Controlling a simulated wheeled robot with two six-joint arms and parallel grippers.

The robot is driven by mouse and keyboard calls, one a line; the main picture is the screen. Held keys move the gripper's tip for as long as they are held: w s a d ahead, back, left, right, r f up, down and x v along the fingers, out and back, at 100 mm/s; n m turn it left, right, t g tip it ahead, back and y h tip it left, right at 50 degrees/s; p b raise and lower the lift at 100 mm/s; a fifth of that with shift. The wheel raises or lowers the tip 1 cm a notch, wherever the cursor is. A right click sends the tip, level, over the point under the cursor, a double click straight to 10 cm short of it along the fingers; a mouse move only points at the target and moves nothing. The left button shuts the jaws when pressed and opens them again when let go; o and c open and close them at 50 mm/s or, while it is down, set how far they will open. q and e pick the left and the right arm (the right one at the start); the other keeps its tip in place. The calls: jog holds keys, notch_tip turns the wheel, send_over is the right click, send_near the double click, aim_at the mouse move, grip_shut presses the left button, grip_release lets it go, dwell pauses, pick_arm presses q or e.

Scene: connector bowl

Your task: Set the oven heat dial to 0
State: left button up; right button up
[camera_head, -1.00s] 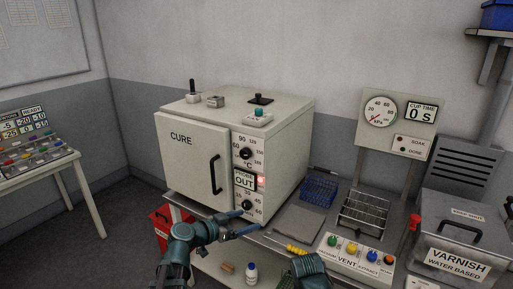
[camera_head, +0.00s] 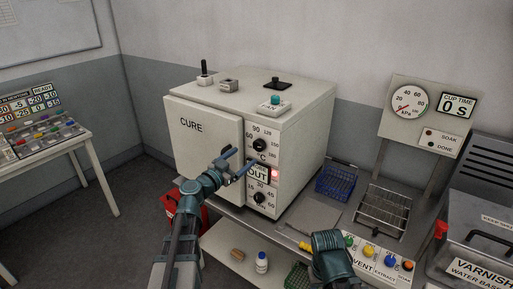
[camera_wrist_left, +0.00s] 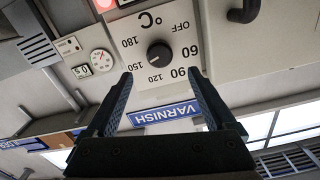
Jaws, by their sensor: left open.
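The oven's heat dial (camera_head: 259,153) is a round black knob on the white front panel, under a °C scale. In the left wrist view the same dial (camera_wrist_left: 160,55) appears upside down, ringed by OFF, 60, 90, 120, 150 and 180; no 0 shows on its scale. Its pointer is too small to read surely. My left gripper (camera_head: 241,157) is open in front of the panel. In the left wrist view its fingers (camera_wrist_left: 160,73) frame the dial from below, apart from it, with nothing between them. My right arm shows at the bottom, but its fingers do not.
The CURE oven door (camera_head: 196,140) is shut. A lower dial (camera_head: 260,198) sits under the OUT sign and red light. A blue wire basket (camera_head: 336,182), a wire rack (camera_head: 382,207) and the vent button box (camera_head: 376,258) stand right of the oven.

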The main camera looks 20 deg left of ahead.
aim_at(257, 146)
pick_arm(q)
jog(key=x, duration=0.9)
jog(key=shift+s, duration=0.1)
jog(key=c, duration=1.4)
